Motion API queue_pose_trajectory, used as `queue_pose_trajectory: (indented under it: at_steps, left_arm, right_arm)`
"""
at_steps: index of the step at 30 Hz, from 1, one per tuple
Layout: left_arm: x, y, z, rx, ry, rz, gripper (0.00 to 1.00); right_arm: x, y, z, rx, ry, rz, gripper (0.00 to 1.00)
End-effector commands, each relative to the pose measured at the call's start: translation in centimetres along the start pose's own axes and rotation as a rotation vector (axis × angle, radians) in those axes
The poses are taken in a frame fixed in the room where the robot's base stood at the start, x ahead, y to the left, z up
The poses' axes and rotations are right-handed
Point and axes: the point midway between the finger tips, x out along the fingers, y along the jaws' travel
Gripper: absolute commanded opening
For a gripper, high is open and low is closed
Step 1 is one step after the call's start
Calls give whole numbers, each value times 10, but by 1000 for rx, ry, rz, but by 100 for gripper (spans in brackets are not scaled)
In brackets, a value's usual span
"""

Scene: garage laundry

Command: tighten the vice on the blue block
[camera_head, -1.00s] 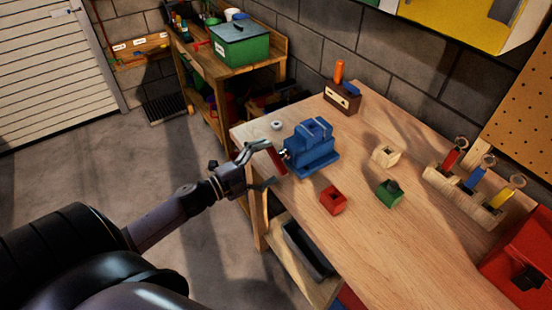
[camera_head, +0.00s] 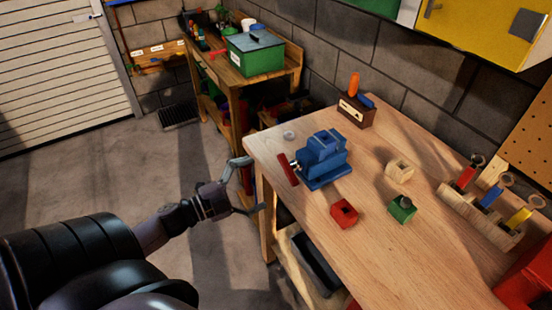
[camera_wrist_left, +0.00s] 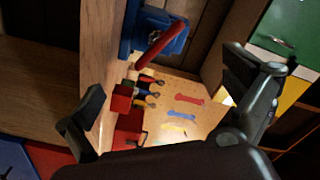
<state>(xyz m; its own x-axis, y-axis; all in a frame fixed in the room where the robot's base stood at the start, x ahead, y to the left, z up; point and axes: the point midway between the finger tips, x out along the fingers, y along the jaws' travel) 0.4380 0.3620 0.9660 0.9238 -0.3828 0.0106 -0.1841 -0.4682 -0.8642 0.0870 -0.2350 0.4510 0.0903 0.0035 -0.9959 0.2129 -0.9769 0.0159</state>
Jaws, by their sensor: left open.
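The blue vice (camera_head: 322,165) stands near the left end of the wooden bench. Its red handle bar (camera_head: 288,170) sticks out on the left side, slanted. A blue shape between the jaws looks like the blue block (camera_head: 326,141), but it is hard to tell apart from the vice. My left gripper (camera_head: 254,184) is open and empty, just off the bench's left edge, apart from the handle. In the left wrist view, the red handle (camera_wrist_left: 160,43) and part of the vice (camera_wrist_left: 133,28) show beyond the spread fingers (camera_wrist_left: 165,88). My right gripper is not in view.
On the bench (camera_head: 390,265) are a red block (camera_head: 344,213), a green block (camera_head: 402,208), a pale wooden block (camera_head: 399,170) and a small round metal piece (camera_head: 289,135). A wooden rack (camera_head: 470,212) with colored-handled tools stands at right. Floor beside the bench is clear.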

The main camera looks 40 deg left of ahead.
Motion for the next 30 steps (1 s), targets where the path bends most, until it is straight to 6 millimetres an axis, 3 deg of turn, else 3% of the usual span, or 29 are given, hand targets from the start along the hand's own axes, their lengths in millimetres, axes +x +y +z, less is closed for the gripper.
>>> queue_pose_trajectory:
  at_steps: [6,13,19,30]
  left_arm:
    - [-51,4,1,-362,-6,0,100]
    - [-74,-1,-2,-554,-9,7,100]
    - [-53,-4,-3,-565,-5,6,100]
    - [22,-4,-3,-562,-6,5,100]
  right_arm:
    - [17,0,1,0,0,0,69]
    - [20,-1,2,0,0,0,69]
    - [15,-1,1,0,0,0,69]
    - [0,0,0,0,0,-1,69]
